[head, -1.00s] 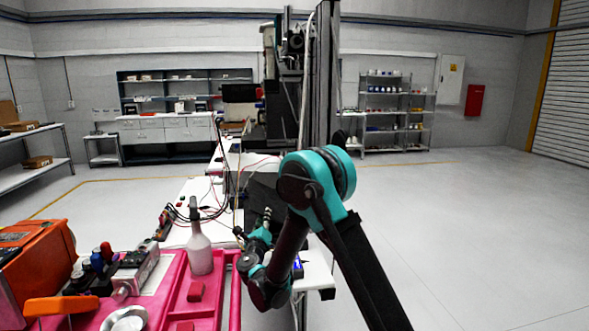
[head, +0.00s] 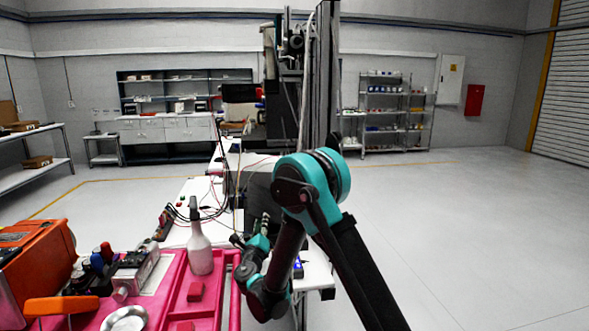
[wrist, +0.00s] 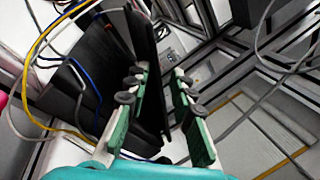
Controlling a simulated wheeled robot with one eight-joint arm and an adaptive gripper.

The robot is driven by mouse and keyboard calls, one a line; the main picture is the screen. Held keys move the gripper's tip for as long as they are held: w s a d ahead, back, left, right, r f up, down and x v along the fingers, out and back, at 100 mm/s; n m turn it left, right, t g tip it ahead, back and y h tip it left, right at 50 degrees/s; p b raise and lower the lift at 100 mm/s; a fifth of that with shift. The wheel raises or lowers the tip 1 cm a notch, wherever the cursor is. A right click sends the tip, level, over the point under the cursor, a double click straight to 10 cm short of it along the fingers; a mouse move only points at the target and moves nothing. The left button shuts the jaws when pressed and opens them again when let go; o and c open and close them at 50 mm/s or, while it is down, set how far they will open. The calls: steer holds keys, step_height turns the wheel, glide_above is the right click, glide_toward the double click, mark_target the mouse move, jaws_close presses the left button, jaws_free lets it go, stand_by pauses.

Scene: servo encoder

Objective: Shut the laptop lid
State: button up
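The laptop's lid (head: 258,186) appears as a grey raised panel behind my gripper in the head view; most of the laptop's lower part is hidden by my arm. In the wrist view the lid (wrist: 148,62) is a thin dark panel, seen nearly edge-on. My gripper (head: 252,230) is at the lid's near side. In the wrist view my gripper (wrist: 158,100) has its green-padded fingers apart, with the dark panel between them. A gap shows towards the right finger; I cannot tell whether the left finger touches the panel.
A white spray bottle (head: 199,240) stands in a pink tray (head: 176,283) left of my arm. A tall dark machine column (head: 320,80) stands behind. Open floor (head: 470,230) lies right.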

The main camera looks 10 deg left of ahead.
steer(key=shift+v, duration=1.75)
steer(key=w+d+m+g+h, duration=0.1)
steer(key=d+m+g+h, duration=0.1)
steer(key=d+m, duration=0.55)
steer(key=w+d+m+g+h, duration=0.2)
steer(key=d+m+h, duration=0.15)
steer(key=d, duration=0.65)
steer(key=s+d+f+m+g+h, duration=0.1)
steer(key=s+d+m+g, duration=0.2)
steer(key=d+m, duration=0.45)
steer(key=s+d+f+m+g, duration=0.15)
steer(key=s+d+m, duration=0.3)
steer(key=d, duration=0.55)
steer(key=s+d+f+m+g+y, duration=0.1)
steer(key=s+d+f+m+g, duration=0.1)
steer(key=s+d+m+g, duration=0.3)
steer(key=s+d+f+m+y, duration=0.1)
steer(key=s+d+f+m, duration=0.2)
steer(key=s+m, duration=0.4)
steer(key=s+a+f+m+g+y, duration=0.1)
steer(key=s+f+m+g+y, duration=0.1)
steer(key=s+m, duration=0.8)
steer(key=s+f+y, duration=0.1)
steer(key=s, duration=0.2)
steer(key=shift+a+f+g, duration=0.3)
steer(key=shift+f+g, duration=0.05)
steer(key=shift+f, duration=0.05)
